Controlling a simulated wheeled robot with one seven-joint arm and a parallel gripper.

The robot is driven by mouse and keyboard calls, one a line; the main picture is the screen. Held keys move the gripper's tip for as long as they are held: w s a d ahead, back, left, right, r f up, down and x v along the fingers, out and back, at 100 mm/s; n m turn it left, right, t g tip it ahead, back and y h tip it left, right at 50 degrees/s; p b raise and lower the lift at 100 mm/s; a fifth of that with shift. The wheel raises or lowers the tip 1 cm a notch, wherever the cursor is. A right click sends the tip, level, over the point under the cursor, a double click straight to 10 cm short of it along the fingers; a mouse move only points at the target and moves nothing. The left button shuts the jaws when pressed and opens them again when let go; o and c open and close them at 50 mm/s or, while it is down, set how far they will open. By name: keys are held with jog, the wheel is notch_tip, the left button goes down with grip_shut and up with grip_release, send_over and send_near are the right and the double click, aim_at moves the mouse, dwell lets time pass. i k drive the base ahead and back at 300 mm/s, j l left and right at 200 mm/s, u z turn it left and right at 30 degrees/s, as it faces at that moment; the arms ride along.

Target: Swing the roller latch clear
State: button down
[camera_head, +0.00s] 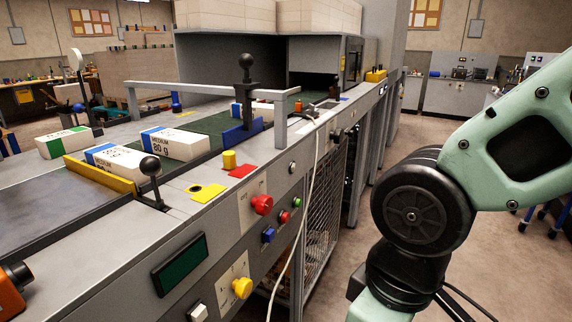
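Two upright black ball-topped levers stand on the machine's bench; I cannot tell which, if either, is the roller latch. The nearer lever (151,172) stands at the right end of a yellow bar (100,174). The farther, taller lever (246,75) stands by a blue bar (241,132). My green and black arm fills the right side, over the aisle and apart from the bench. My gripper is out of view.
Reams (176,144) lie on the conveyor behind the yellow bar. A grey guard rail (200,88) spans the bench. The front panel carries a red knob (262,204), a yellow knob (242,288) and a dark screen (181,264). A pale cable (313,175) hangs down the front.

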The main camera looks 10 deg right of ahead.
aim_at(336, 80)
jog(key=i+l+u, duration=0.2)
jog(key=i+l, duration=0.2)
jog(key=i+l+u, duration=0.15)
jog(key=i+l, duration=0.15)
jog(key=l, duration=0.15)
jog(key=i+l+u, duration=0.2)
jog(key=i+l, duration=0.15)
jog(key=l, duration=0.15)
